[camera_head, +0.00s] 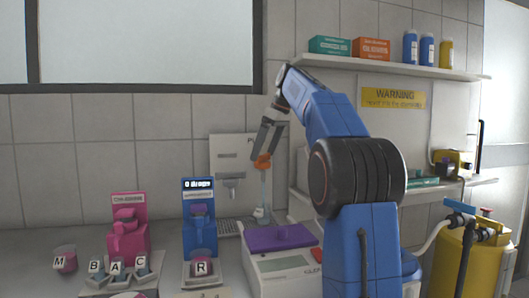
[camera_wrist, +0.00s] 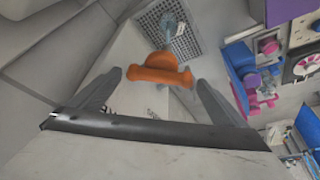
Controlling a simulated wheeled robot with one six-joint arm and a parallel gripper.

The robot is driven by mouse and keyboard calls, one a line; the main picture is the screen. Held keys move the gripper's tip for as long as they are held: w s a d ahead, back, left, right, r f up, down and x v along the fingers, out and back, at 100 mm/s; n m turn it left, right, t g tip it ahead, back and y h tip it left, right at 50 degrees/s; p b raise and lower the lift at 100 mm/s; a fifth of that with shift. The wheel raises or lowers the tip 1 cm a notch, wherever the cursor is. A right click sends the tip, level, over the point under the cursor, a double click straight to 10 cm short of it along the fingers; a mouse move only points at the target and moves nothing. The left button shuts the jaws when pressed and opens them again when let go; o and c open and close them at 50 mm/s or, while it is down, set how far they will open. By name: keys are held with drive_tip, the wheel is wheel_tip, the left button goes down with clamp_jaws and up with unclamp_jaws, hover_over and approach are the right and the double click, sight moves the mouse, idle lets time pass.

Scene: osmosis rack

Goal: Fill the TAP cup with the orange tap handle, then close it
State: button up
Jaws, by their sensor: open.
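The orange tap handle (camera_head: 263,161) sits on top of the pale tap column (camera_head: 265,188) by the wall panel. My gripper (camera_head: 265,150) is just above the handle, pointing down. In the wrist view the handle (camera_wrist: 160,70) lies between and slightly beyond the tips of my open gripper (camera_wrist: 158,78), with a gap on each side. A small clear cup with a white label (camera_head: 260,213) stands below the tap on the grating; its lettering is too small to read. I cannot tell whether water runs or how full the cup is.
A white scale with a purple top (camera_head: 280,237) stands in front of the tap. Blue (camera_head: 199,222) and pink (camera_head: 128,228) dispensers stand to the left, with lettered cups near them. A shelf (camera_head: 390,67) with boxes and bottles hangs at upper right.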

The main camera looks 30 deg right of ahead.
drive_tip(key=v, duration=0.7)
idle(0.6)
